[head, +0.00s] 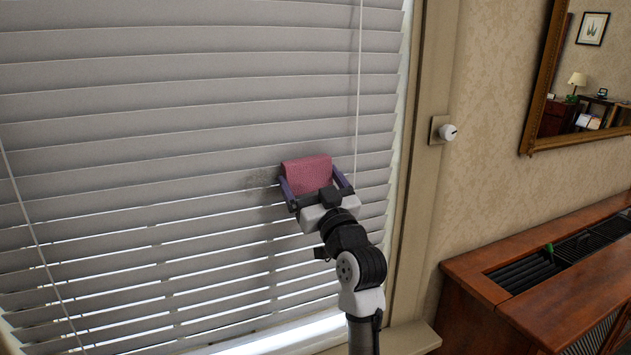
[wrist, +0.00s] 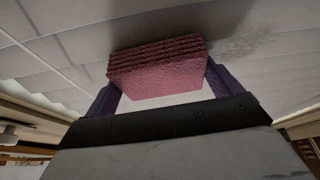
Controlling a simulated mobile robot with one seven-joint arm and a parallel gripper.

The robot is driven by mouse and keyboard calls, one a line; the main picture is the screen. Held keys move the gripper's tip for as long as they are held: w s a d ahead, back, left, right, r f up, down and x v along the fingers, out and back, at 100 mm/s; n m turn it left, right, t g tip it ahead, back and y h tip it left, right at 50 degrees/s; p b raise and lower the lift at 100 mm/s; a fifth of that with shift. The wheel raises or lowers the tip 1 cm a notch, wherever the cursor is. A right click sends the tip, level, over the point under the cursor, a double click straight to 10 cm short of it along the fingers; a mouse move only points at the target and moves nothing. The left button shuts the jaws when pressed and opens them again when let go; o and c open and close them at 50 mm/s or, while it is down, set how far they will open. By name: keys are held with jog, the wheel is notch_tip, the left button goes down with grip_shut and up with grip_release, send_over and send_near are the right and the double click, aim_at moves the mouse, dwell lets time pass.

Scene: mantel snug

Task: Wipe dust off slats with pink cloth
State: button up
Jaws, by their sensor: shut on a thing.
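The pink cloth (head: 307,175) is a folded pad between the purple fingers of my gripper (head: 314,184). In the wrist view, the cloth (wrist: 158,70) shows several folded layers, and my gripper (wrist: 158,90) is shut on its two sides. The cloth's far edge is against or very near the grey blind slats (head: 190,110); I cannot tell whether it touches. A speckled grey dust patch (head: 262,180) lies on the slats just left of the cloth. In the wrist view, the dust (wrist: 240,42) is right of the cloth. The slat surface behind the cloth is hidden.
A pull cord (head: 358,90) hangs just right of the cloth, and another cord (head: 35,240) hangs at the left. A wooden cabinet (head: 550,280) with a vent stands at lower right, below a framed mirror (head: 545,90).

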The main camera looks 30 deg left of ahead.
aim_at(228, 180)
jog(key=shift+s+a+p, duration=0.8)
jog(key=shift+s+a, duration=0.9)
jog(key=shift+s, duration=0.25)
jog(key=shift+s+a+p, duration=0.85)
jog(key=shift+s+a, duration=0.9)
jog(key=shift+s, duration=0.25)
jog(key=shift+s+a+p, duration=0.8)
jog(key=shift+s+a, duration=0.9)
jog(key=shift+s, duration=0.25)
jog(key=s+d, duration=0.4)
jog(key=shift+d, duration=0.3)
jog(key=shift+d, duration=0.1)
jog(key=shift+s+d, duration=0.9)
jog(key=shift+d, duration=0.15)
